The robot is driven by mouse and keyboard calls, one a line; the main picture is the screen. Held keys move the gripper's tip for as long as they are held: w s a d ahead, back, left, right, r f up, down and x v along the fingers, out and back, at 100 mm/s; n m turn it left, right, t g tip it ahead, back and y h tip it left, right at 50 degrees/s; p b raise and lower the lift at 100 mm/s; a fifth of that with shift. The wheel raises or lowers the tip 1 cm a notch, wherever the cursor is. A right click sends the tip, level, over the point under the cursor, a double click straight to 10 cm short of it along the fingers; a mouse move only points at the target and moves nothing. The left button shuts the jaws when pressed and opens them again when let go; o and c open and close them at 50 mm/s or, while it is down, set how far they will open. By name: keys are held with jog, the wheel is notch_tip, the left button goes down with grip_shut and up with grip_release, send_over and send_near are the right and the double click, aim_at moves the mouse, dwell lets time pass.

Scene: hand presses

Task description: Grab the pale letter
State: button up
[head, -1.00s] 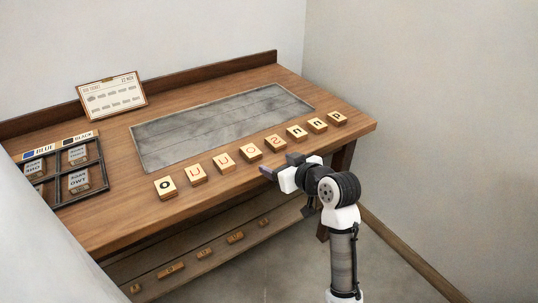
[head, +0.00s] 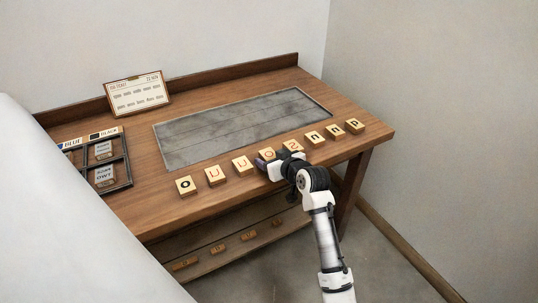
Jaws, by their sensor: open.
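A row of square wooden letter blocks lies along the front of the wooden bench (head: 165,212). From the left they include a dark O block (head: 185,185), two U blocks with thinner, reddish letters (head: 215,174) (head: 242,164), a reddish O block (head: 267,154) and an orange S-like block (head: 292,145). Which letter is the palest I cannot tell surely. My gripper (head: 264,164) is open and low at the front of the reddish O block, just right of the second U block. It partly hides the O block; whether it touches is unclear.
Dark n blocks (head: 315,138) (head: 333,131) and a d block (head: 354,126) continue the row rightward. A grey inset panel (head: 240,125) lies behind it. A framed card (head: 138,95) stands at the back; a dark divided tray (head: 117,182) sits left. A lower shelf holds small blocks (head: 249,235).

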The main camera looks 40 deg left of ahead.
jog(key=c, duration=1.1)
jog(key=shift+o, duration=0.2)
jog(key=shift+r, duration=0.15)
